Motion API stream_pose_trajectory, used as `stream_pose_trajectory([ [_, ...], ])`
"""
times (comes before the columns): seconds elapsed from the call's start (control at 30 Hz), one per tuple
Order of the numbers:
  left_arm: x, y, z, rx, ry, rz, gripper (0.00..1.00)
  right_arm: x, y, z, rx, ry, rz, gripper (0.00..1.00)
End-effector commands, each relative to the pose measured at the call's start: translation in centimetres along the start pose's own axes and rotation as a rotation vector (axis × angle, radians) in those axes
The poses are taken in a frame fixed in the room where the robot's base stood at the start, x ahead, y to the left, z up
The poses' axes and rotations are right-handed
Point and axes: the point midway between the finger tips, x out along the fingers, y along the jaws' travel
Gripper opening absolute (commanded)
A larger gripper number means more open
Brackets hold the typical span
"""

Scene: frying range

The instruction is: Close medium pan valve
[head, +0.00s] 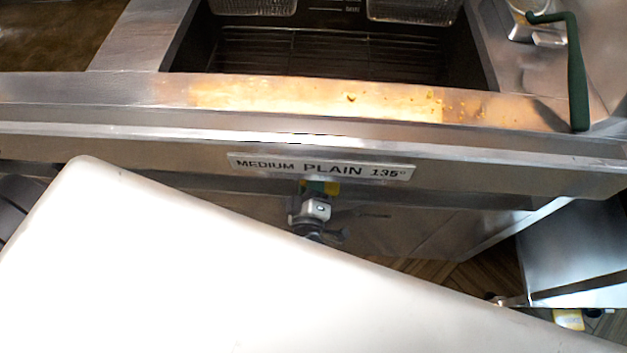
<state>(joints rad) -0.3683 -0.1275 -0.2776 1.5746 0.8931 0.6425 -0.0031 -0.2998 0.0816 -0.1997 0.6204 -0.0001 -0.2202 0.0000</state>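The medium pan (330,60) is the dark fryer well at the top, with a metal front edge. A label plate (320,168) on its front reads "MEDIUM PLAIN 135°". The pan valve (316,211) sticks out below the label, with a metal body and a dark handle. A small green and yellow part shows at its top. The valve's lower part is hidden behind a large white surface, probably my own body. I cannot tell whether the valve is open or closed. Neither of my grippers is in view.
Wire baskets (415,10) sit at the top of the pan. A green handle (577,75) stands at the upper right. A steel box-like surface (575,245) is at the lower right, above a brown patterned floor (450,272). Another pan (50,35) with brown liquid is at upper left.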

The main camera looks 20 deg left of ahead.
Motion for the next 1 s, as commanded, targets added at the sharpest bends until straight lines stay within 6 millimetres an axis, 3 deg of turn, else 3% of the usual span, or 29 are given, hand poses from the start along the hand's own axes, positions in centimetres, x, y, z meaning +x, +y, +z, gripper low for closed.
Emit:
stream_pose_trajectory([
  [0.5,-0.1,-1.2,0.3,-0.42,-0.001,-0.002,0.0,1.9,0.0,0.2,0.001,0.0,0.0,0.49],
  [1.0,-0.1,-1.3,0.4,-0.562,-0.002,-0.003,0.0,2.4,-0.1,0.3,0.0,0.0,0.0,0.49],
])
